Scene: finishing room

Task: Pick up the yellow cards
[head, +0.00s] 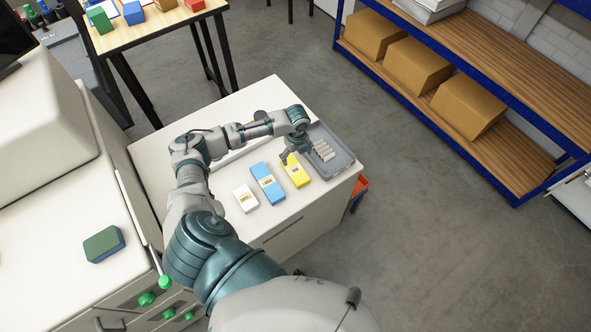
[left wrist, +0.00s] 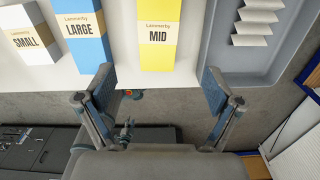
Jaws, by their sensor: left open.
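The yellow cards (head: 297,173) lie on the white counter (head: 275,210), in a row with a blue pack and a white pack, close to the grey tray. In the left wrist view the yellow cards (left wrist: 159,32) carry a band reading "MID" and lie beyond my fingertips, between the blue pack and the tray. My left gripper (head: 290,157) is at the far end of the yellow cards in the head view. It shows open and empty in the left wrist view (left wrist: 160,85), its fingers spread wider than the cards. My right gripper is not in view.
The blue pack (head: 267,184) and white pack (head: 246,198) lie left of the yellow cards. The grey tray (head: 341,160), holding several pale pieces, stands close on the right. A green and blue block (head: 104,244) lies on the left worktop. Blue-framed shelves hold brown boxes (head: 414,67).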

